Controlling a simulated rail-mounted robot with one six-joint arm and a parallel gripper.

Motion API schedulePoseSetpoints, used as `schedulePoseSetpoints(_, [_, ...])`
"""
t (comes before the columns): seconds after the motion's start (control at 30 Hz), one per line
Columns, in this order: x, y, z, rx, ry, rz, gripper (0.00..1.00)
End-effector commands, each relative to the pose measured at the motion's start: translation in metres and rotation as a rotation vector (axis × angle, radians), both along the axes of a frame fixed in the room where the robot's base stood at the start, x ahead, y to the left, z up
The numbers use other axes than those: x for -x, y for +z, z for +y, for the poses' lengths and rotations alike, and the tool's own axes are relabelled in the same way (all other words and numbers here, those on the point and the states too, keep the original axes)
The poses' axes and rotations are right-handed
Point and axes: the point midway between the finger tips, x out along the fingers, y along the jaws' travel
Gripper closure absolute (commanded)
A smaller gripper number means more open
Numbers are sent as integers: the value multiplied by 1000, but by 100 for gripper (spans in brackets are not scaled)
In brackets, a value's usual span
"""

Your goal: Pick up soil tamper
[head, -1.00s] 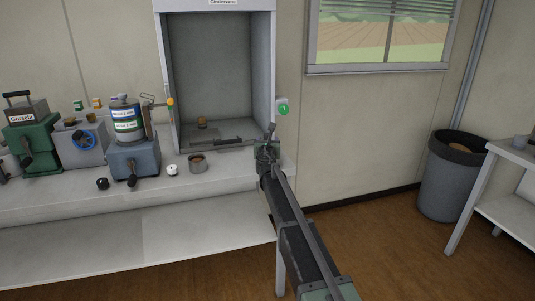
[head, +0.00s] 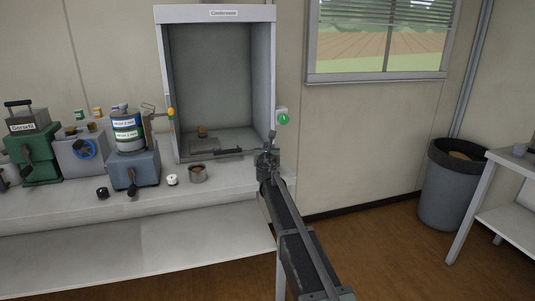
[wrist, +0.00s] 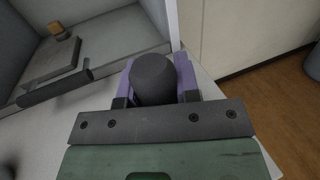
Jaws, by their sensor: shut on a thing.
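My gripper (wrist: 155,84) is shut on the soil tamper (wrist: 153,76), a dark grey rounded cylinder seen end-on between the two purple finger pads in the wrist view. The tamper's lower part is hidden by its own top and the fingers. In the head view my gripper (head: 267,157) is at the right end of the white bench, beside the front right corner of the open cabinet. A thin dark piece (head: 272,137) shows above it, too small to identify for sure.
The cabinet (head: 222,80) holds a tray with a dark bar handle (wrist: 55,88) and a small brown block (wrist: 58,30). A bin (head: 450,190) stands on the floor at right.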

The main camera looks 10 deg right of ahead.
Motion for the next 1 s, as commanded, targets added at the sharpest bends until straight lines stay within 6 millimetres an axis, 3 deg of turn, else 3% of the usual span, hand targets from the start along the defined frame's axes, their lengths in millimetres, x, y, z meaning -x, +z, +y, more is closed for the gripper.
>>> schedulePoseSetpoints(0.27, [0, 54, 0, 0, 0, 0, 94])
schedulePoseSetpoints(0.5, [0, 143, 0, 0, 0, 0, 94])
schedulePoseSetpoints(0.63, [0, 179, 0, 0, 0, 0, 94])
schedulePoseSetpoints(0.8, [0, 198, 0, 0, 0, 0, 94])
schedulePoseSetpoints(1.0, [0, 196, 0, 0, 0, 0, 94])
